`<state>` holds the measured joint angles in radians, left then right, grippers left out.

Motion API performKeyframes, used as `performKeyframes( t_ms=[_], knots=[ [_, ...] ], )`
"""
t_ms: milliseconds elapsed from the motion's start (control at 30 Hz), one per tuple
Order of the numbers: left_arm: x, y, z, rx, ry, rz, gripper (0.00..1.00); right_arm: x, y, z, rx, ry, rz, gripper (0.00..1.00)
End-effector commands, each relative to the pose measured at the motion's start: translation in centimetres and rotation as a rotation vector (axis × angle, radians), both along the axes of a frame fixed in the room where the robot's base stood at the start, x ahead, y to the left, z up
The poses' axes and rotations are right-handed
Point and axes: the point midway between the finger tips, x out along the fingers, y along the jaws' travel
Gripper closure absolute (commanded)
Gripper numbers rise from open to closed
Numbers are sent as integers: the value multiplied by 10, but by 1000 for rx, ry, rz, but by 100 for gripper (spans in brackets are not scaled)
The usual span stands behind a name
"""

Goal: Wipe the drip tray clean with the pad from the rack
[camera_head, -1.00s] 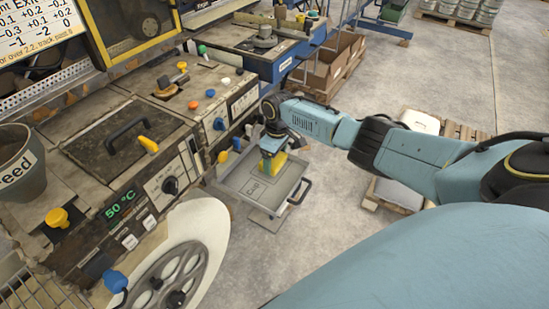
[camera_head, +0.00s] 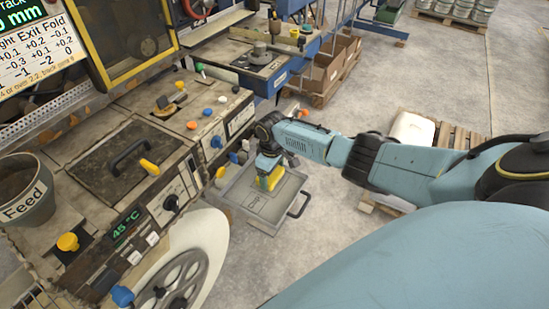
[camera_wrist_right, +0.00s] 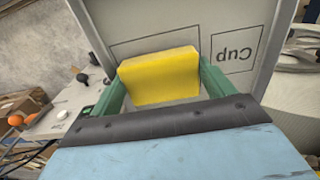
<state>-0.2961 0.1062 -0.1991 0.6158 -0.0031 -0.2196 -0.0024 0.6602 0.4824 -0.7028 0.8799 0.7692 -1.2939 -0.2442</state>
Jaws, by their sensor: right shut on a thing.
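The drip tray (camera_head: 237,192) is a shallow grey tray with a dark handle at its right, beside the front of the machine. Its floor has outlined areas, one marked "Cup"; the tray also shows in the right wrist view (camera_wrist_right: 285,25). My right gripper (camera_head: 269,174) points down over the tray. Its green fingers (camera_wrist_right: 160,84) are shut on the yellow pad (camera_wrist_right: 160,76), which also shows in the head view (camera_head: 275,178). The pad is at the tray floor, but I cannot tell whether it touches. My left gripper is not in view.
The machine panel (camera_head: 185,165) with knobs and a 45 °C display borders the tray on the left. A white reel (camera_head: 205,240) is below it. Cardboard boxes (camera_head: 330,70) and a pallet (camera_head: 445,135) stand farther back. Open floor lies right of the tray.

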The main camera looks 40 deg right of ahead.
Motion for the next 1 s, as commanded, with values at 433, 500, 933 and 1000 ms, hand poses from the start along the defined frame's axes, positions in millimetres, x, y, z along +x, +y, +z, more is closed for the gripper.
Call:
performKeyframes(
  t_ms=[433,500,933,1000],
  knots=[
    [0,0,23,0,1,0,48,-14,26,-1,4,6,3,37],
    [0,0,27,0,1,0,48,-15,31,0,4,7,4,37],
    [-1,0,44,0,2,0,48,-27,58,-4,4,7,2,37],
    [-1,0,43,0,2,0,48,-27,58,-4,4,7,2,37]
  ],
)
